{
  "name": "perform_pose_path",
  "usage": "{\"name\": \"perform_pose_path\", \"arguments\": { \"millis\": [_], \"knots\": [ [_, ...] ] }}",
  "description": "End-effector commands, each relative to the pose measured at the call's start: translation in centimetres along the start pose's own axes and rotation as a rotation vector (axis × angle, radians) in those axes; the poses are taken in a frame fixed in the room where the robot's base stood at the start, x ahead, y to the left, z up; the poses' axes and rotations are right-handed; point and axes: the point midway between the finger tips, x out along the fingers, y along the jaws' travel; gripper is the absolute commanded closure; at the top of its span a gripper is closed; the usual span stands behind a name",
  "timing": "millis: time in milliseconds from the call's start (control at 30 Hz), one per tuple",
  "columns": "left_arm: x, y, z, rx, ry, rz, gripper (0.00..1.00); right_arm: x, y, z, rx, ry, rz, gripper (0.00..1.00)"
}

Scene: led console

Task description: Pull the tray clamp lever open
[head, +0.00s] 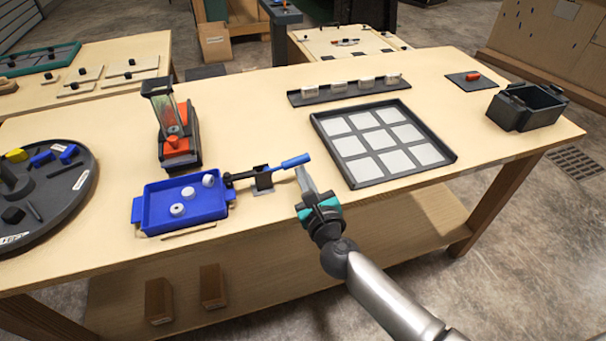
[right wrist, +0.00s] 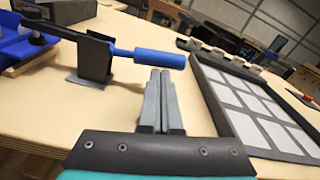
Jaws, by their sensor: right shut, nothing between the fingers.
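The tray clamp (head: 263,179) stands on the table at the right of the blue tray (head: 151,226). Its lever has a blue handle (head: 291,162) that points right and slightly up in the head view. In the right wrist view the handle (right wrist: 150,57) runs to the right from the dark clamp bracket (right wrist: 92,58). My right gripper (head: 303,172) is shut and empty, with its fingertips close to the handle's free end. In the right wrist view the closed fingers (right wrist: 160,80) reach up just below the handle tip; I cannot tell whether they touch. My left gripper is not in view.
The blue tray holds a few white round parts. A dark grid tray (head: 452,158) lies to the right, with a rail of white blocks (head: 338,86) behind it. An orange-and-black device (head: 178,143) stands behind the blue tray. A round dark turntable (head: 75,197) is at left.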

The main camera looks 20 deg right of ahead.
Motion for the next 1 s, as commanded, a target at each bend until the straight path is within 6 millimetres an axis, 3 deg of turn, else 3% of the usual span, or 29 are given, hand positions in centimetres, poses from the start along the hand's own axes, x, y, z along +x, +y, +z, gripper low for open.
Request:
{"name": "perform_pose_path", "arguments": {
  "millis": [467, 1000],
  "knots": [
    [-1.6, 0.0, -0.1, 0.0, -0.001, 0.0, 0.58, -0.1, -0.2, 1.1, -0.11, -0.001, -0.008, 1.0],
    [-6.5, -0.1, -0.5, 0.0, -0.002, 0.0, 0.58, -0.3, -0.1, 4.4, -0.559, 0.0, -0.039, 1.0]
  ]
}}
